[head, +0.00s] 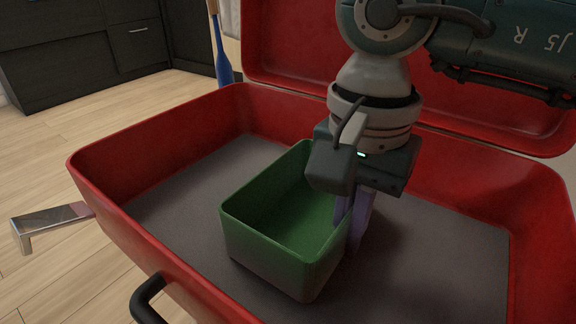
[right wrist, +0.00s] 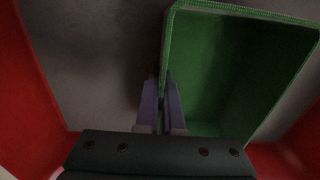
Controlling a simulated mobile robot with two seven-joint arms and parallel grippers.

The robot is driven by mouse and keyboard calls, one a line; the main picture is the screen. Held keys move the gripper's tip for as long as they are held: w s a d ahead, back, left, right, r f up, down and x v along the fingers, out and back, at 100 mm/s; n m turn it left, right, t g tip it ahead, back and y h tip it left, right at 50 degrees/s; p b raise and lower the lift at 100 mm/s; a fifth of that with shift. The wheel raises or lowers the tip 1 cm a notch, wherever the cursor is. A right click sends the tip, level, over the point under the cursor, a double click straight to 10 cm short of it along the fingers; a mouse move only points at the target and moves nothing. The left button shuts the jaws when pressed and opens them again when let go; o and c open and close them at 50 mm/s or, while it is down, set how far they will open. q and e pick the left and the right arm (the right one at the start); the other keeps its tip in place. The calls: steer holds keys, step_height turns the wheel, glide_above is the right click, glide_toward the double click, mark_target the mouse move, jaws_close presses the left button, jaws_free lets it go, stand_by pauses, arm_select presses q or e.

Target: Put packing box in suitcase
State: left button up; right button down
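The packing box (head: 285,215) is an open, empty green box. It is inside the open red suitcase (head: 120,160), over its grey floor, and looks upright. I cannot tell whether its underside touches the floor. My right gripper (head: 354,235) points down at the box's right wall. In the right wrist view its two purple fingers (right wrist: 160,85) are close together with one wall of the green box (right wrist: 215,75) between them. My left gripper is not in view.
The suitcase lid (head: 290,60) stands open at the back. A black handle (head: 147,298) and a metal latch (head: 50,222) are on the near side. A blue bat-like object (head: 221,62) and dark cabinets (head: 75,50) stand behind. Suitcase floor is clear left of the box.

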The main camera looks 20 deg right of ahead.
steer(key=shift+f, duration=0.1)
steer(key=c, duration=1.5)
jaws_free()
steer(key=o, duration=0.5)
steer(key=shift+c, duration=0.2)
steer(key=shift+r, duration=0.35)
step_height(320, 180, up, 11)
steer(key=p, duration=0.5)
steer(key=shift+r, duration=0.35)
